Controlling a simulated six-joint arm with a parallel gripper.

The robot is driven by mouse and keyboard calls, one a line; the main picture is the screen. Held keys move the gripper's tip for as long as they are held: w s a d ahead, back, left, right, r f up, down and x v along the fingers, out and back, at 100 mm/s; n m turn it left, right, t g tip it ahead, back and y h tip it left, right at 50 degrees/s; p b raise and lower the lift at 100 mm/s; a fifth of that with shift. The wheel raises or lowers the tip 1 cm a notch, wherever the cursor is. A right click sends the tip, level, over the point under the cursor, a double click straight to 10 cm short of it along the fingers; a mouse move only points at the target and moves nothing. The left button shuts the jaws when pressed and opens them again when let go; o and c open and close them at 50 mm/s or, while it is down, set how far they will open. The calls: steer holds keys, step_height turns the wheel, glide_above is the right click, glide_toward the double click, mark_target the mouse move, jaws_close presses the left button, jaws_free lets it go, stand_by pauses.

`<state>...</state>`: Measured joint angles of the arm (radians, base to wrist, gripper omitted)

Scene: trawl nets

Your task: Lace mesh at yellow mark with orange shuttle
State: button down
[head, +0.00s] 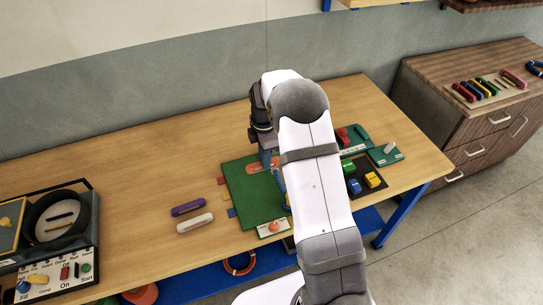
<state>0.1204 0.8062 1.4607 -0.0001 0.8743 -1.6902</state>
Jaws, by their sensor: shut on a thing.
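The green board (240,192) lies on the wooden table, partly hidden behind my arm. My gripper (269,160) points down over the board's far part. Its fingers show only in part. An orange piece (256,168), which looks like the orange shuttle, is right at the fingertips, and my gripper is shut on it. Whether the piece touches the board is too small to tell.
A purple piece (188,207) and a white piece (195,223) lie left of the board. A dark tray (358,192) with coloured blocks is to the right, near a green plate (386,154). A control box (60,270) stands at far left. The table's back left is clear.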

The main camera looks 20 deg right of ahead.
mark_target(254, 165)
steer(key=shift+a, duration=1.8)
